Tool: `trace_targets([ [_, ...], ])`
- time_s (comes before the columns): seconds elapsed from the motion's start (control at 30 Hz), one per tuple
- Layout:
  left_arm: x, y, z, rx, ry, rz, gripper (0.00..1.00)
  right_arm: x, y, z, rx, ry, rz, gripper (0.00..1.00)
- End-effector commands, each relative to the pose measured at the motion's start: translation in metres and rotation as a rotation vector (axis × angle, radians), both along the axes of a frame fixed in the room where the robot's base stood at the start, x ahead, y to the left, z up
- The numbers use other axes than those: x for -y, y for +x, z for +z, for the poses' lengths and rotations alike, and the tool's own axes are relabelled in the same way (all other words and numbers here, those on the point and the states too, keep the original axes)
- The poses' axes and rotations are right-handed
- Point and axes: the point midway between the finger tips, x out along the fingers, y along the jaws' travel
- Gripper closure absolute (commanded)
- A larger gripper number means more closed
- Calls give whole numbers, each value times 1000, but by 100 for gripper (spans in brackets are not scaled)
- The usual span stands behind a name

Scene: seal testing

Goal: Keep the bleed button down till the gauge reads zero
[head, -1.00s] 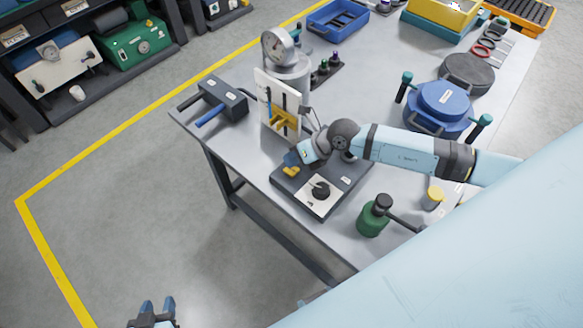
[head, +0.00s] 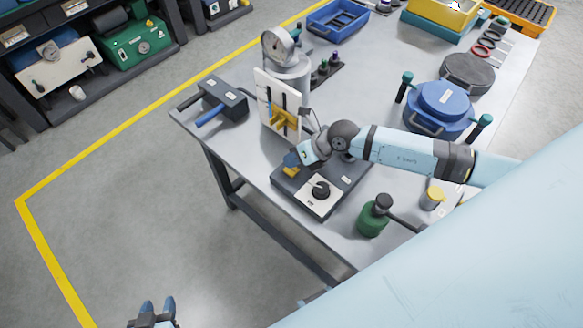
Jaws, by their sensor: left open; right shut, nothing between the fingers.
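The round gauge (head: 278,46) stands on a grey cylinder at the table's far left; its needle is too small to read. A dark control box (head: 333,190) with a black knob (head: 319,190) on a pale plate lies near the front edge. My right gripper (head: 291,163) is shut and empty, its fingertips down at the box's left back corner, beside a small yellow part (head: 290,172). The bleed button cannot be made out apart from this; whether the fingertips press it I cannot tell. My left gripper (head: 155,309) is open and empty, above the floor at the bottom left.
A white upright panel (head: 264,91) with a yellow clamp (head: 284,119) stands just behind my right gripper. A black block with a blue handle (head: 210,115) lies left. A green bottle (head: 372,217) and a blue lidded vessel (head: 440,104) stand to the right.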

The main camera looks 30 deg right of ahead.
Motion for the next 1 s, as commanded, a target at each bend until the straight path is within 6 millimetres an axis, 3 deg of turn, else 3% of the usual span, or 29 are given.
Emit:
trace_targets([
  [1.0,0,0,-3,0,1,1,57,0,0,-10,-1,0,-1,100],
])
